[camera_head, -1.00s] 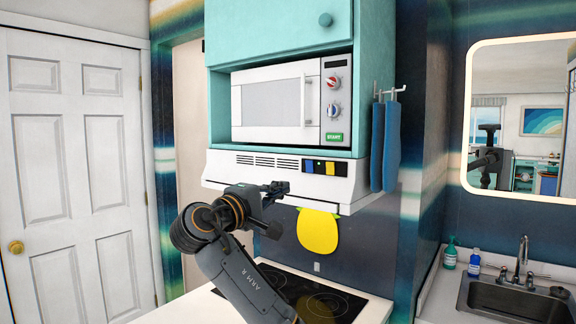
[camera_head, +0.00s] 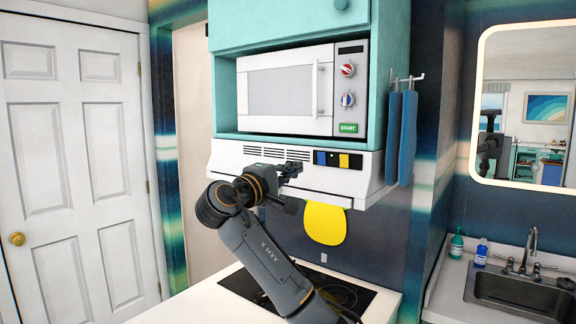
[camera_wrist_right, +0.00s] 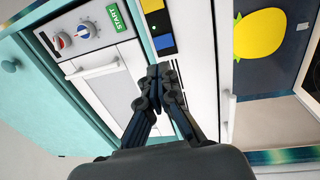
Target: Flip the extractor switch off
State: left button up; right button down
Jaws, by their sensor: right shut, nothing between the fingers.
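The white extractor hood (camera_head: 230,160) hangs under the microwave. Its dark switch panel (camera_head: 332,159) carries a blue switch (camera_head: 320,158) at the left end and a yellow one (camera_head: 344,161) farther right. The blue switch (camera_wrist_right: 164,42) and yellow switch (camera_wrist_right: 160,20) also show in the right wrist view. My right gripper (camera_head: 294,169) is shut and empty in front of the hood, just left of the panel. In the right wrist view its fingertips (camera_wrist_right: 160,72) appear just below the blue switch; I cannot tell whether they touch the hood. My left gripper is out of view.
The microwave (camera_head: 290,95) sits above the hood in a teal cabinet. A yellow pineapple-shaped piece (camera_head: 325,224) hangs below the hood, over the dark hob (camera_head: 345,290). Blue towels (camera_head: 402,135) hang at the right of the cabinet. The sink (camera_head: 525,290) is farther right.

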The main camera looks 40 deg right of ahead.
jog(key=p, duration=0.2)
send_near(321, 155)
jog(key=d, duration=0.2)
jog(key=x, duration=0.2)
jog(key=p+x, duration=0.1)
jog(key=x, duration=0.1)
jog(key=shift+w+a+r+p, duration=0.15)
jog(key=shift+w+p, duration=0.15)
jog(key=shift+w, duration=0.05)
jog(key=shift+w+d, duration=0.15)
jog(key=shift+d, duration=0.45)
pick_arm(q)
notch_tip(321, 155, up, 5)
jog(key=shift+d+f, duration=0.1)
pick_arm(e)
jog(key=shift+d, duration=0.1)
jog(key=shift+r, duration=0.15)
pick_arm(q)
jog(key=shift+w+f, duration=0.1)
